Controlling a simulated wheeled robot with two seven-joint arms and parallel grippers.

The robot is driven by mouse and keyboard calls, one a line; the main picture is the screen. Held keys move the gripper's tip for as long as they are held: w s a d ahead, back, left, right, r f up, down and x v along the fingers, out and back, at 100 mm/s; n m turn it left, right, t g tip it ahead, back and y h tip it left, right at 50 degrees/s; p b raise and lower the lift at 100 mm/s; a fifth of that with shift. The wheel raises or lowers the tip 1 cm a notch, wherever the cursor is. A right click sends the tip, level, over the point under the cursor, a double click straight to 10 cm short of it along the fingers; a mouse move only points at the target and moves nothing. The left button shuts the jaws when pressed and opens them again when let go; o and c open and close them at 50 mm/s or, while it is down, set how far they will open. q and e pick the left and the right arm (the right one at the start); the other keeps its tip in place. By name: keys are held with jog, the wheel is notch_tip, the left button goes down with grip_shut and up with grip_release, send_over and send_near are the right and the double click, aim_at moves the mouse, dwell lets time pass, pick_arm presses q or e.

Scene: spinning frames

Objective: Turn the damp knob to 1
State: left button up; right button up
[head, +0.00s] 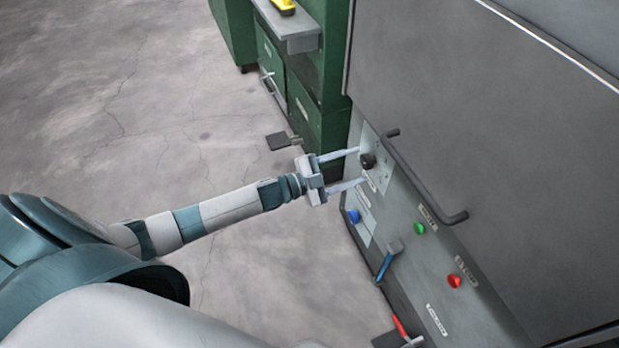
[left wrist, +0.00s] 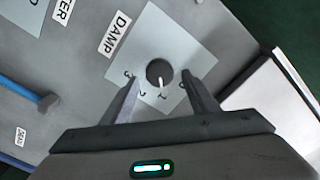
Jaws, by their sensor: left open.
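The damp knob (left wrist: 158,70) is a round dark knob on a pale plate beside the DAMP label (left wrist: 117,35) in the left wrist view. Its white pointer line aims down in that picture, toward small digits, close to the one that looks like 1. In the head view the black knob (head: 367,160) is on the machine's sloping panel. My left gripper (head: 361,166) is open, its fingers reaching to the panel on either side of the knob. In the left wrist view, gaps show between the left gripper (left wrist: 160,82) fingers and the knob. My right gripper is not in view.
The panel also has a blue knob (head: 354,215), a blue lever (head: 386,264), a green button (head: 419,228) and a red button (head: 454,281). A dark bar handle (head: 425,178) sticks out close to the knob. Green cabinets (head: 310,112) stand beyond. The floor at left is clear.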

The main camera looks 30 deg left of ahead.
pick_arm(q)
jog(key=v, duration=1.6)
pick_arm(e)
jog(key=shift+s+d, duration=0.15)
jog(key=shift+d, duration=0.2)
pick_arm(q)
jog(key=s+d+f+n+g+y, duration=0.2)
jog(key=s+d+f+n+y, duration=0.5)
jog(key=d+f+n, duration=0.15)
jog(key=s+d+f+n+g+y, duration=0.1)
jog(key=s+d+n+g, duration=0.2)
jog(key=s, duration=0.4)
jog(key=s+d+n+g+y, duration=0.1)
jog(key=s+d+n+g, duration=0.15)
jog(key=s, duration=0.55)
notch_tip(320, 180, down, 17)
jog(key=s+a+g+p, duration=0.1)
jog(key=a+p, duration=0.2)
jog(key=p, duration=1.2)
jog(key=shift+s+y, duration=0.4)
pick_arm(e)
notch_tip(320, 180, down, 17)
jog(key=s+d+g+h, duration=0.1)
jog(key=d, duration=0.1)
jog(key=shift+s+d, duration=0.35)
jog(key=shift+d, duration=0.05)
